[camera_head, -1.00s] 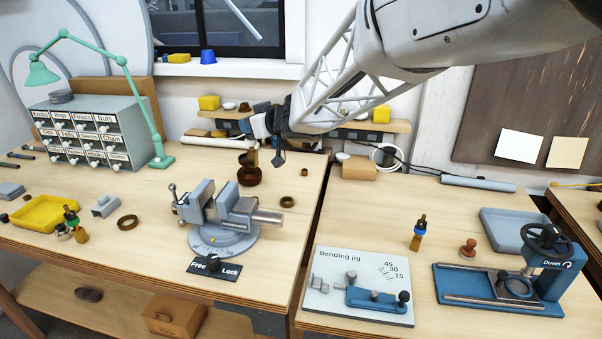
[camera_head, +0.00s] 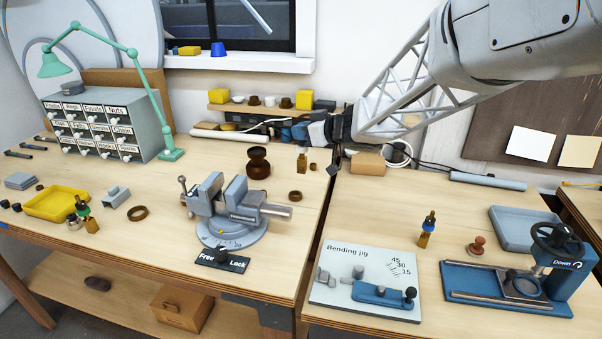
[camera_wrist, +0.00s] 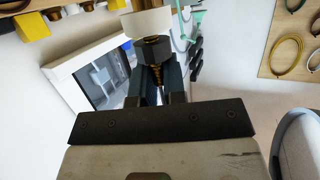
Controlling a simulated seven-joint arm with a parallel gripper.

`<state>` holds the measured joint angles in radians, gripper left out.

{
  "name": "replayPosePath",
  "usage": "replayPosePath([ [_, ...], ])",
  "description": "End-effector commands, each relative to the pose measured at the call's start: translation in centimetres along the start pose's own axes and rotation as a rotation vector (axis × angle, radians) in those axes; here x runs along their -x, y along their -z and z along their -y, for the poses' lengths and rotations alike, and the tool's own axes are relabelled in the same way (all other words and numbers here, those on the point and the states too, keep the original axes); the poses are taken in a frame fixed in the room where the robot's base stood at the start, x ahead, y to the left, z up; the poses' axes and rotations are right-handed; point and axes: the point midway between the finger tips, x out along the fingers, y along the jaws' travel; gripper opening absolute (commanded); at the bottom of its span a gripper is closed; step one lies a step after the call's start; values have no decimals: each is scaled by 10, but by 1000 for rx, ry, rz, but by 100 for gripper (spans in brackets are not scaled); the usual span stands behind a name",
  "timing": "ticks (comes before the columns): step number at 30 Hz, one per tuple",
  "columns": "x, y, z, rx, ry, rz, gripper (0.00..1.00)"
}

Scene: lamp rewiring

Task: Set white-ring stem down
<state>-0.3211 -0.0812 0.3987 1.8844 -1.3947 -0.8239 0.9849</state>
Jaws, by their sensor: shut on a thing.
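The white-ring stem (camera_head: 301,161) is in my gripper (camera_head: 303,140), above or at the back right of the left bench; I cannot tell whether its foot touches the wood. In the wrist view the stem's white ring (camera_wrist: 147,22), dark nut and threaded brass shaft (camera_wrist: 157,76) show between the dark fingers, which are shut on it. The ring is not clear in the head view. A blue-ring stem (camera_head: 427,230) stands on the right bench. A green-ring stem (camera_head: 87,214) stands at the left.
A dark turned base (camera_head: 258,164) stands left of the held stem, and a small brass part (camera_head: 313,167) lies just right. A vise (camera_head: 235,213) is in front. A cardboard box (camera_head: 368,163) and shelf (camera_head: 255,107) are behind. Bare wood lies between vise and bench edge.

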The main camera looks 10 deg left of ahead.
Motion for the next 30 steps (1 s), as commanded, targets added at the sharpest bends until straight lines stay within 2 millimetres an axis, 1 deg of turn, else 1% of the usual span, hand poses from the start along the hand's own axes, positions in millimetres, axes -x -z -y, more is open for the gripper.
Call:
replayPosePath([
  [2,-2,-7,0,0,0,0,0],
  [3,-5,-14,0,0,0,1,0],
  [12,-19,-59,0,0,0,1,0],
  [15,-21,-68,0,0,-1,-1,0],
  [19,-23,-72,0,2,0,-1,0],
  [30,-24,-72,-1,2,-1,-1,0],
])
